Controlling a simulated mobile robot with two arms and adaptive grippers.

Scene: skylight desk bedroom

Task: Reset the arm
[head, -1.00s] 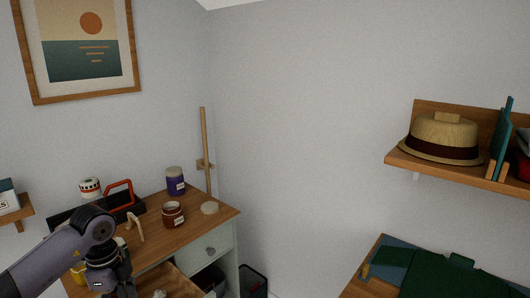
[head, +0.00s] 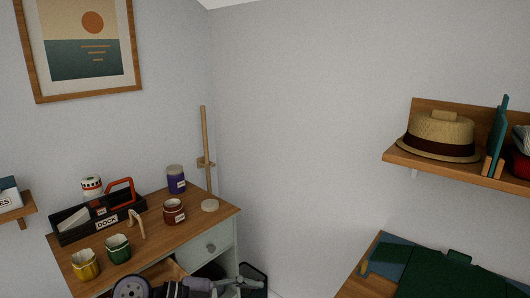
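My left arm comes in along the bottom edge, below the wooden desk (head: 160,231). Its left gripper (head: 250,283) points right, low in front of the drawer side of the desk. Only a small grey part of it shows, and I cannot tell how far its fingers are apart. No object shows in it. My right gripper is not in view.
The desk holds a black dock box (head: 75,233) with a red handle, a yellow cup (head: 86,265), a green cup (head: 118,249), a brown jar (head: 173,212) and a purple jar (head: 176,180). A shelf with a hat (head: 440,135) is at right.

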